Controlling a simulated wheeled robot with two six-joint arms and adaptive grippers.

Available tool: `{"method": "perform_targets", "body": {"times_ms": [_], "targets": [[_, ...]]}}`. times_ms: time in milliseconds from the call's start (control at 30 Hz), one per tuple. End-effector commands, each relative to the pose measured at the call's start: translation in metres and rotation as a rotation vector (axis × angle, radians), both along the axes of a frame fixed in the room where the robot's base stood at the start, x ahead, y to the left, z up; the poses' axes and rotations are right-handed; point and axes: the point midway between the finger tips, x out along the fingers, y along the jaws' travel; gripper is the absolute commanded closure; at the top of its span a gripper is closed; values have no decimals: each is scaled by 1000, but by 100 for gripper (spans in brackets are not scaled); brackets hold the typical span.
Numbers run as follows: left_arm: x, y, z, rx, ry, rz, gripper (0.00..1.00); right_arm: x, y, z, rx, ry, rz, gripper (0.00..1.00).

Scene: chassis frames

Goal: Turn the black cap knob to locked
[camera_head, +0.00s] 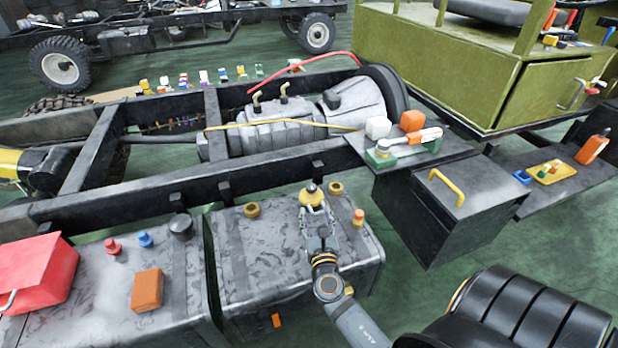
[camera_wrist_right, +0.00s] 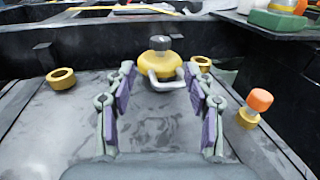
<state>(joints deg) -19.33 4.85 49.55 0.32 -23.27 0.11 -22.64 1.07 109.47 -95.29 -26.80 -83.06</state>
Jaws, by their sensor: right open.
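A black knob (camera_wrist_right: 160,43) sits on top of a round yellow cap (camera_wrist_right: 161,63) with a pale metal loop at its front, on the grey mottled tank (camera_head: 250,275). In the head view the black knob (camera_head: 311,188) and yellow cap (camera_head: 312,197) show just beyond my right gripper (camera_head: 318,217). In the wrist view my right gripper (camera_wrist_right: 160,78) is open, its fingertips on either side of the cap's near part and the loop. The knob is above and beyond the fingertips; contact cannot be told. My left gripper is not in view.
Yellow rings (camera_wrist_right: 61,78) and an orange-topped fitting (camera_wrist_right: 260,100) stand near the cap. Another black cap (camera_head: 181,226), red and blue knobs and a red box (camera_head: 38,270) are on the left tank. The dark frame rail (camera_head: 180,185) runs behind. A black box (camera_head: 440,205) stands right.

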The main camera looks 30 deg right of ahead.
Motion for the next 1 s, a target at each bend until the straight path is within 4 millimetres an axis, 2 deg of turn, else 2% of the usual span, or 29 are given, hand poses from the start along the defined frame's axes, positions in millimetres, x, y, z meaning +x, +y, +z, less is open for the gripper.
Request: {"method": "perform_targets", "body": {"times_ms": [167,500,633,800,1000], "targets": [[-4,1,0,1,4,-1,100,6,-2,1,-4,1,2,46],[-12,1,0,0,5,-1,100,66,-33,1,-3,-3,0,46],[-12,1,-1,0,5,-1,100,84,-41,0,-1,-2,0,46],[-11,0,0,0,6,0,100,93,-47,-1,1,0,0,46],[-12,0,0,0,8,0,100,94,-47,-1,1,0,0,46]]}}
